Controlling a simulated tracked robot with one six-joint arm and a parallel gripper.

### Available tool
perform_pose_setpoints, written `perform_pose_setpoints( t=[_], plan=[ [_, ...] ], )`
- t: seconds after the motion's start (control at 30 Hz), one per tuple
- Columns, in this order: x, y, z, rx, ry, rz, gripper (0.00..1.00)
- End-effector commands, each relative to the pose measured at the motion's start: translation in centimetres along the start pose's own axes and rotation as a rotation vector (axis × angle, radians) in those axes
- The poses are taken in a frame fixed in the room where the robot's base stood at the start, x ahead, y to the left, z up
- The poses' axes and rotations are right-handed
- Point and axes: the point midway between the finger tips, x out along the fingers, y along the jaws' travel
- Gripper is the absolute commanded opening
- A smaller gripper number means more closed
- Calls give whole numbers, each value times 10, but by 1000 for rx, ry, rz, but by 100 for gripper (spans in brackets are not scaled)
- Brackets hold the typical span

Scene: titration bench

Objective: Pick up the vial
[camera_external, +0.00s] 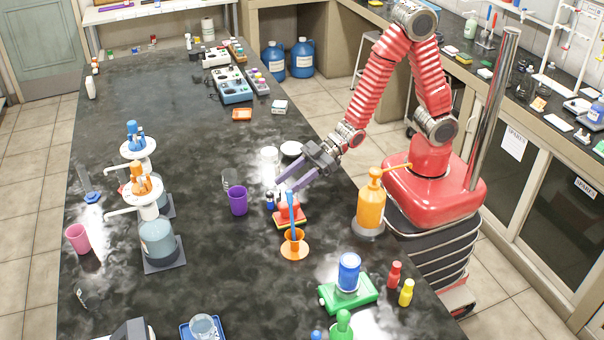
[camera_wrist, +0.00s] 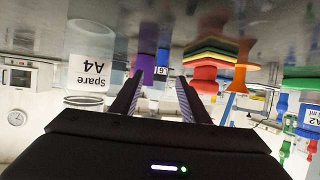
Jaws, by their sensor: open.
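A small vial (camera_external: 269,201) with blue contents and a pale label stands on the black bench, left of a red object on a stack of coloured pads. In the upside-down wrist view, what looks like the same vial (camera_wrist: 160,71) appears between my two fingers, beyond their tips. My gripper (camera_external: 282,184) has its purple fingers spread, above and just right of the vial in the external view. The jaws also show in the wrist view (camera_wrist: 160,80), apart and with nothing gripped. The vial's exact distance from the fingertips is hard to tell.
A purple cup (camera_external: 238,200) stands left of the vial. The stacked coloured pads (camera_external: 289,219) and an orange stand (camera_external: 294,246) are close on the right and front. A jar labelled "Spare A4" (camera_wrist: 90,65) is beside the fingers.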

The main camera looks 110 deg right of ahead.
Motion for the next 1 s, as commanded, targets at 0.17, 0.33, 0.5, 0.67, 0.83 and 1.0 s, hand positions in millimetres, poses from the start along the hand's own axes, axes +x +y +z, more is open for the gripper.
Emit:
perform_pose_setpoints(
  t=[0.17,0.33,0.5,0.67,0.83,1.0],
  plan=[
    [2,-2,2,3,12,-9,42],
    [2,-2,1,3,12,-8,42],
    [7,-2,1,3,11,-8,42],
    [20,-2,1,2,11,-9,42],
    [27,-2,1,2,11,-9,42],
    [27,-2,1,2,11,-8,42]
  ],
)
